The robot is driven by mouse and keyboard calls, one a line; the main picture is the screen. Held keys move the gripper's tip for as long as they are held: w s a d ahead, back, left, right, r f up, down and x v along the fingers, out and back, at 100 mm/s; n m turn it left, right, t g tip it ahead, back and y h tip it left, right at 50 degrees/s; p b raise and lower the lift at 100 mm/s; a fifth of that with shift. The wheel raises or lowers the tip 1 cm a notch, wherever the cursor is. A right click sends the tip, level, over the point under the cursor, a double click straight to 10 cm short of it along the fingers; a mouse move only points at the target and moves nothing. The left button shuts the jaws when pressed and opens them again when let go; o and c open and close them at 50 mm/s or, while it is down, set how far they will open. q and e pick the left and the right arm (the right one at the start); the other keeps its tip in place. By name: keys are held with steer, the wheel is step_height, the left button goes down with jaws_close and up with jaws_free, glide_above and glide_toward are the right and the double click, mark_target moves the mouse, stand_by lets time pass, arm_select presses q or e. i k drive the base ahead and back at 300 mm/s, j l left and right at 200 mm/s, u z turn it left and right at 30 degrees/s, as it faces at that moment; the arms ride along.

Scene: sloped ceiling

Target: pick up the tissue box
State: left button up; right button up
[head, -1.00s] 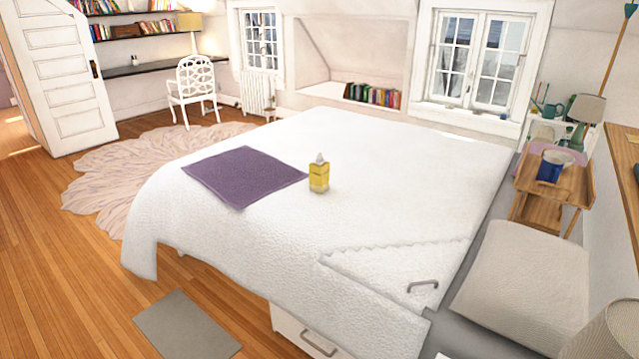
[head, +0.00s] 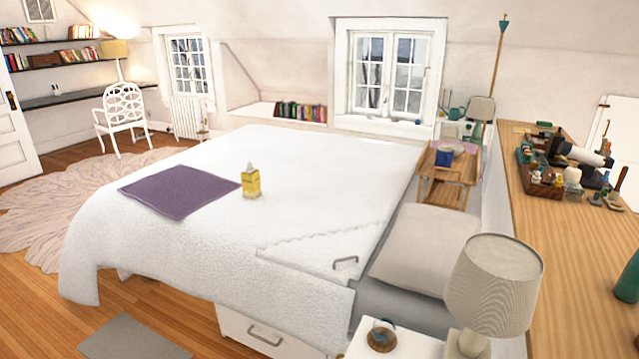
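The tissue box (head: 251,183) is small and yellow with a white tissue at its top. It stands upright on the white bed (head: 310,190), just right of the purple cloth (head: 180,190). Neither of my grippers shows in the head view.
A grey pillow (head: 424,247) lies at the bed's right end. A nightstand (head: 400,345) and a lamp (head: 495,285) stand at the front right, with a long wooden surface (head: 540,220) beyond. A grey mat (head: 133,338) lies on the wooden floor (head: 160,295), which is open at the left front.

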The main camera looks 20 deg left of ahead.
mark_target(250, 186)
steer(key=i+j+z, duration=0.1)
steer(key=i+j, duration=0.25)
steer(key=j, duration=0.3)
steer(key=i+j+z, duration=0.15)
steer(key=j, duration=0.15)
steer(key=i+j, duration=0.15)
steer(key=j, duration=0.2)
steer(key=i+j+z, duration=0.15)
steer(key=j, duration=0.2)
steer(key=i+j+z, duration=0.1)
steer(key=j, duration=0.25)
